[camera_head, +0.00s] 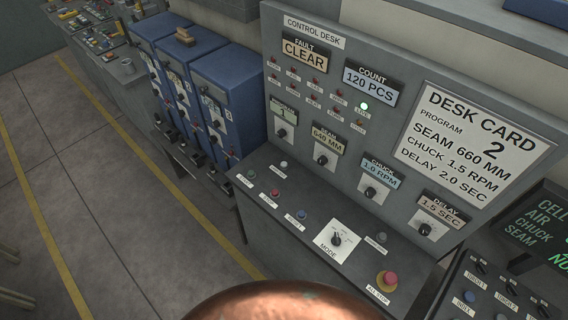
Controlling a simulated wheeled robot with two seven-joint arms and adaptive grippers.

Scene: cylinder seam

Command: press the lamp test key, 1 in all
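The control desk (300,190) stands in front of me, with a sloped key panel below an upright panel. A small grey key (381,237) sits right of the mode knob (337,240); its label is too small to read surely, so I cannot confirm it as the lamp test key. A whitish key (284,164) sits at the upper left of the key panel. Green (251,173), red (275,192) and blue (301,214) keys run along its left front. Neither gripper is in view.
A red all stop button (387,280) is at the key panel's lower right. A rounded brown surface (275,300) fills the bottom middle; I cannot tell what it is. Blue cabinets (228,95) stand left of the desk.

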